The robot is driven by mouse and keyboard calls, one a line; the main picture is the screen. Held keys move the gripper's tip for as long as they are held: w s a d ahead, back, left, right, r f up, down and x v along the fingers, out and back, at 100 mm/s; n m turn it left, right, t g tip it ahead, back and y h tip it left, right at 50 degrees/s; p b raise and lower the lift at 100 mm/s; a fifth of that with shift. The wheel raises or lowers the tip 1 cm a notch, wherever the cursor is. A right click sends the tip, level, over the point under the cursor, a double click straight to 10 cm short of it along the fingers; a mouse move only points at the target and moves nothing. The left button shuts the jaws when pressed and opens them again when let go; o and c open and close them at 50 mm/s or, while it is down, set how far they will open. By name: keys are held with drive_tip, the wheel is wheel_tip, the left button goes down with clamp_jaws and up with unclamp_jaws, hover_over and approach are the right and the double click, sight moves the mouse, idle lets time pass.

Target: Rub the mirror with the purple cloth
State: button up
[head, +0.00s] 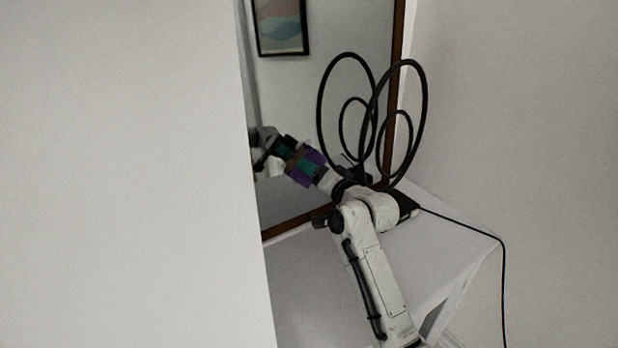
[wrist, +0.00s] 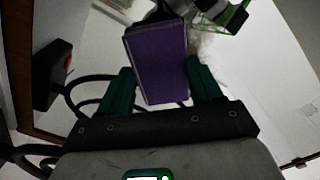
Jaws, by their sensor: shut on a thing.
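The mirror (head: 285,90) leans at the back of a white table, with a brown frame (head: 395,50) showing on its right and bottom edges. The wrist view also shows its glass (wrist: 262,75). My gripper (head: 310,168) is up against the glass in its lower middle, and its reflection meets it there. In the wrist view my gripper (wrist: 160,72) has its teal fingers on both sides of the purple cloth (wrist: 160,60), a folded block held between them. The cloth also shows in the head view (head: 315,157). I cannot tell whether it touches the glass.
A black looped antenna (head: 424,100) stands on the white table (head: 310,290) just right of my gripper, close to the arm, and is reflected in the mirror. Its cable (head: 470,223) hangs off the right side. A white wall (head: 120,170) fills the left.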

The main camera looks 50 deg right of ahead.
sight(322, 157)
drive_tip(key=d, duration=0.2)
drive_tip(key=s+d+b, duration=0.1)
drive_tip(key=d, duration=0.1)
drive_tip(key=shift+s+d, duration=0.15)
drive_tip(key=shift+d, duration=0.15)
